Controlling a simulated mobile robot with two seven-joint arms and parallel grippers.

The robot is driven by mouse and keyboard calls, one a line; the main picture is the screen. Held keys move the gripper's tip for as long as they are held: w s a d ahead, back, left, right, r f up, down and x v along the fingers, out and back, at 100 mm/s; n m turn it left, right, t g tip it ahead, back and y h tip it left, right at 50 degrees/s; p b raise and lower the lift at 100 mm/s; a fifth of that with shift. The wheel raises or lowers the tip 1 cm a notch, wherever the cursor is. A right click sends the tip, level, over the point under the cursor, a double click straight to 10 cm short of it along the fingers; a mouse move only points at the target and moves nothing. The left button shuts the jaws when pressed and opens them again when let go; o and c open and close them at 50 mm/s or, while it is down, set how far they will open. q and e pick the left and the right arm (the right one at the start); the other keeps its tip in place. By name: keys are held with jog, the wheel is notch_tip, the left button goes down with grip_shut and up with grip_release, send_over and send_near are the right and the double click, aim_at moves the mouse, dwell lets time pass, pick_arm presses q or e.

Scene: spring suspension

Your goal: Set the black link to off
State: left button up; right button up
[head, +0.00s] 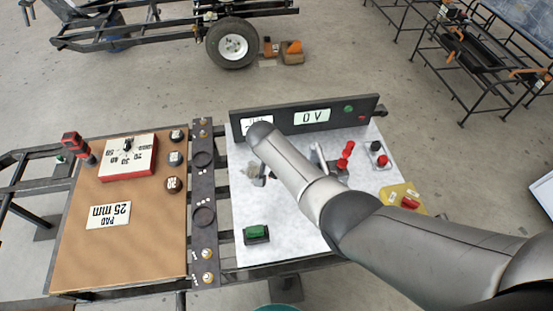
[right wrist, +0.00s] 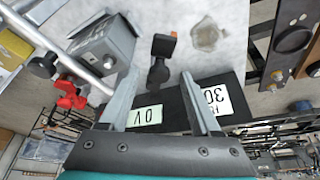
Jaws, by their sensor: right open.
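A black link (right wrist: 158,62) with an orange tip shows in the right wrist view, standing out from the pale panel. It lies between and beyond the fingertips of my right gripper (right wrist: 158,78). My right gripper is open and holds nothing; no contact with the link is clear. In the head view my right arm covers the middle of the pale board, and I cannot make out the link or the fingers there. Which setting the link is in cannot be read. My left gripper is not in view.
A black display strip (head: 290,120) reads 0 V. The pale board (head: 290,245) also holds a green switch (head: 256,234) and a yellow block (head: 400,197). A brown board (head: 150,235) lies to the left.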

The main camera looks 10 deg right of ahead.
jog(key=shift+r, duration=0.1)
jog(key=shift+s+a+r, duration=0.1)
jog(key=shift+r, duration=0.1)
jog(key=p+v, duration=0.6)
jog(key=v, duration=0.8)
jog(key=shift+s+r, duration=0.2)
jog(key=shift+r, duration=0.05)
